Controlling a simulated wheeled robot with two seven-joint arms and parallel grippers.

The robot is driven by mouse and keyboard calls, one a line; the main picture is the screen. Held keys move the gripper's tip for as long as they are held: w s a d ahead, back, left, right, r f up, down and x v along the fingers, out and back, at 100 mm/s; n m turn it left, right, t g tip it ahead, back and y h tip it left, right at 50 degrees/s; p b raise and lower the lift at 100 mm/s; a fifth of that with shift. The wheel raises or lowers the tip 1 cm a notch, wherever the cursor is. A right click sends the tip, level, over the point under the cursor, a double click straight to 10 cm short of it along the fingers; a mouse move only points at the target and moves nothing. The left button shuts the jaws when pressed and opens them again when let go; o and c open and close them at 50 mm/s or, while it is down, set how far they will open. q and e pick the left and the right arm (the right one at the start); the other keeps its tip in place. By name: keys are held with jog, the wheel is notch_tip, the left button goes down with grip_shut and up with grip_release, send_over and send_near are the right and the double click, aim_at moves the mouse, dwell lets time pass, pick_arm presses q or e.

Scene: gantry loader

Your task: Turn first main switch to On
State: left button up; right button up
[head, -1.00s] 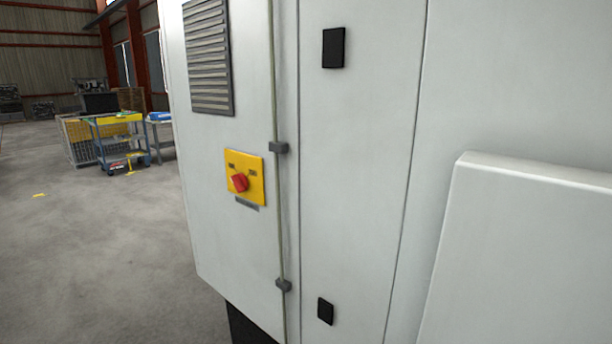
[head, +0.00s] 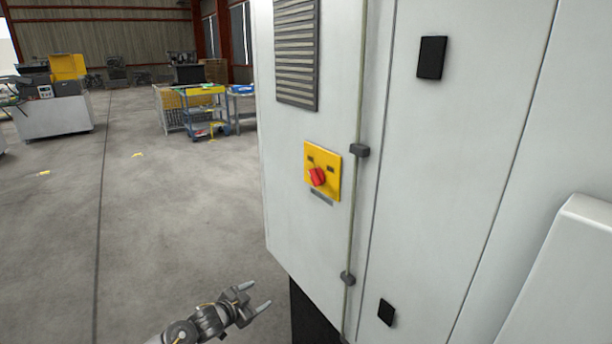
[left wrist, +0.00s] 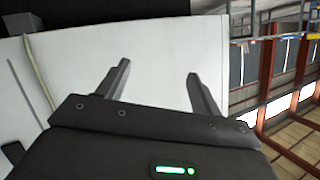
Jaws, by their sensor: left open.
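The main switch is a red knob (head: 317,177) on a yellow plate (head: 334,174), mounted on the side of a light grey cabinet (head: 300,225). Two small dark labels sit on the plate near the knob; I cannot read them. My left gripper (head: 258,296) is open and empty, below and to the left of the switch, apart from the cabinet. In the left wrist view, the open fingers (left wrist: 158,85) show against the pale cabinet panel (left wrist: 155,45); the switch is not visible there. My right gripper is not in view.
A dark vent grille (head: 297,55) is above the switch. A hinge rod with grey hinges (head: 359,151) runs just right of it. Black latches (head: 431,58) sit on the adjoining door. The floor (head: 170,220) left of the cabinet is clear; a blue cart (head: 208,113) stands farther back.

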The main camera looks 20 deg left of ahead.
pick_arm(q)
jog(key=w+d+r+m+t+h+p, duration=0.1)
jog(key=w+d+r+m+h, duration=0.1)
jog(key=r, duration=0.9)
jog(key=w+d+r+m+h+p, duration=0.1)
jog(key=r+m, duration=0.1)
jog(key=r, duration=0.9)
jog(key=m+h+p, duration=0.1)
jog(key=m+h, duration=0.3)
jog(key=m, duration=0.1)
send_near(312, 178)
jog(key=shift+g, duration=0.3)
jog(key=p+x, duration=0.1)
jog(key=x, duration=0.1)
jog(key=p+x, duration=0.1)
jog(key=x, duration=0.2)
jog(key=p+x, duration=0.2)
jog(key=shift+w+r, duration=0.15)
jog(key=shift+r, duration=0.25)
jog(key=shift+w+d+f, duration=0.15)
jog(key=shift+w+d, duration=0.25)
jog(key=shift+w, duration=0.05)
